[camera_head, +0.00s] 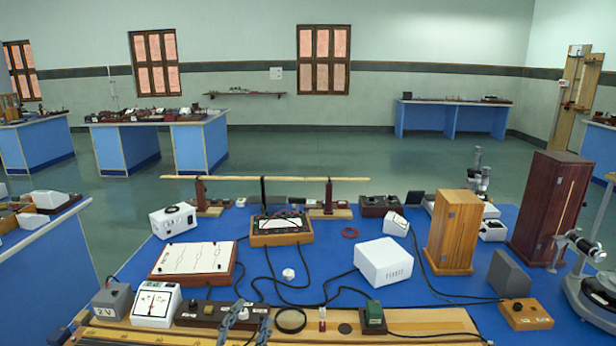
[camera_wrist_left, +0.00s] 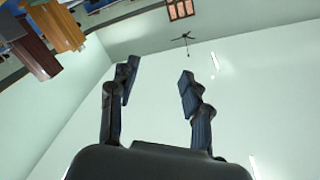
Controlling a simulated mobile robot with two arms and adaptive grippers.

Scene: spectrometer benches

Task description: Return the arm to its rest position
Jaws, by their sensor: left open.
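My left gripper (camera_head: 248,318) shows at the bottom edge of the head view, its two grey fingertips in front of the near edge of the blue bench (camera_head: 338,240). In the left wrist view the left gripper (camera_wrist_left: 157,82) has its two dark fingers spread wide, with nothing between them but the pale wall and ceiling behind. The wrist camera looks up and away from the bench, and the room appears tilted. The rest of the left arm is hidden below the head view. My right gripper is in neither view.
Around the fingertips lie a wooden board (camera_head: 420,322), a magnifying lens (camera_head: 290,320) and a white meter (camera_head: 156,303). Farther back stand a white box (camera_head: 383,261), a wooden cabinet (camera_head: 454,230) and a dark cabinet (camera_head: 549,208). Black cables cross the bench. Open floor lies behind it.

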